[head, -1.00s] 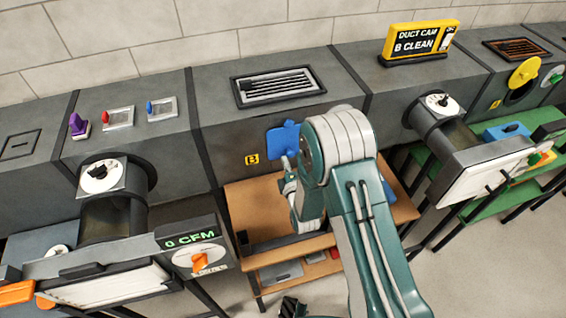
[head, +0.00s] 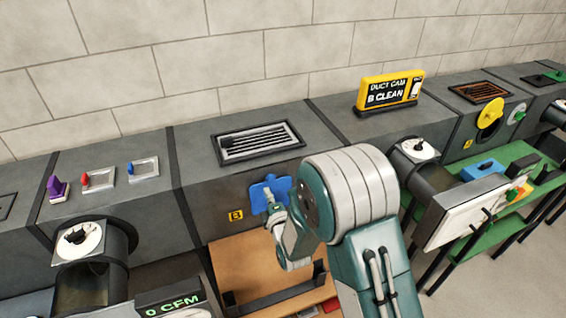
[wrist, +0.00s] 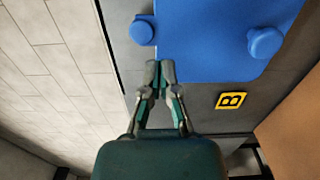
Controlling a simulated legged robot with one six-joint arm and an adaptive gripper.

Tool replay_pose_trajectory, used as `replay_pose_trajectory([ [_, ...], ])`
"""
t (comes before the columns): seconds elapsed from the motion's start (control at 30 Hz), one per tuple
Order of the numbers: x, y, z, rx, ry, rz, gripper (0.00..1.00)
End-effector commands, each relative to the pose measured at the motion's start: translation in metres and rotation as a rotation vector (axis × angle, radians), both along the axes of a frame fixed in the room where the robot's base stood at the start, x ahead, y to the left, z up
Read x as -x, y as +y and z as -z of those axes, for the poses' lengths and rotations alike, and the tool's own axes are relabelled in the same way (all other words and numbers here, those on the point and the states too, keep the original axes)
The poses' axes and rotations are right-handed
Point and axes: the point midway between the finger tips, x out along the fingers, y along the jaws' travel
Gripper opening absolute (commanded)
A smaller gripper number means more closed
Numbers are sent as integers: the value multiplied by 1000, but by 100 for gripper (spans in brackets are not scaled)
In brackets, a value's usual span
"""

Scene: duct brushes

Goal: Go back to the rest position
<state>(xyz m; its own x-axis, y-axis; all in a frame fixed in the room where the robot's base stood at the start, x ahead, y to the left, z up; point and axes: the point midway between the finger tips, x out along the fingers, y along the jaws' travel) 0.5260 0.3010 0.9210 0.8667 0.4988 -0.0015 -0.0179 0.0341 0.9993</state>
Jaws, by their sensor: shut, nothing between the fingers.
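My gripper (wrist: 160,76) is shut and empty in the wrist view, with its fingertips together. A blue plate with round knobs (wrist: 210,35) lies beyond the fingertips on the grey duct front, beside a yellow B label (wrist: 231,100). I cannot tell whether the fingertips touch the plate. In the head view the blue plate (head: 263,193) shows in part to the left of my arm, which hides the rest. The B label (head: 236,215) is left of it. My gripper's fingers are hard to make out in the head view.
A wooden bench (head: 245,262) stands below the plate. A sign reading DUCT CAM B CLEAN (head: 388,92) stands on the duct. A 0 CFM display (head: 172,305) is at lower left. A white panel (head: 465,210) juts out at right above a green bench (head: 465,245).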

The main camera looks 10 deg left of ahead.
Motion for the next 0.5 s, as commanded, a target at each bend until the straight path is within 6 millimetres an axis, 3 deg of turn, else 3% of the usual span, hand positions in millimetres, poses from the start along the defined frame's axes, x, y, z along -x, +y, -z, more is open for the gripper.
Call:
replay_pose_trajectory([
  [0.13, -1, -1, -2, -5, 6, 3, 0],
  [0.27, -8, -15, -21, -47, 77, 30, 0],
  [0.5, -15, -70, -74, -211, 348, 150, 0],
])
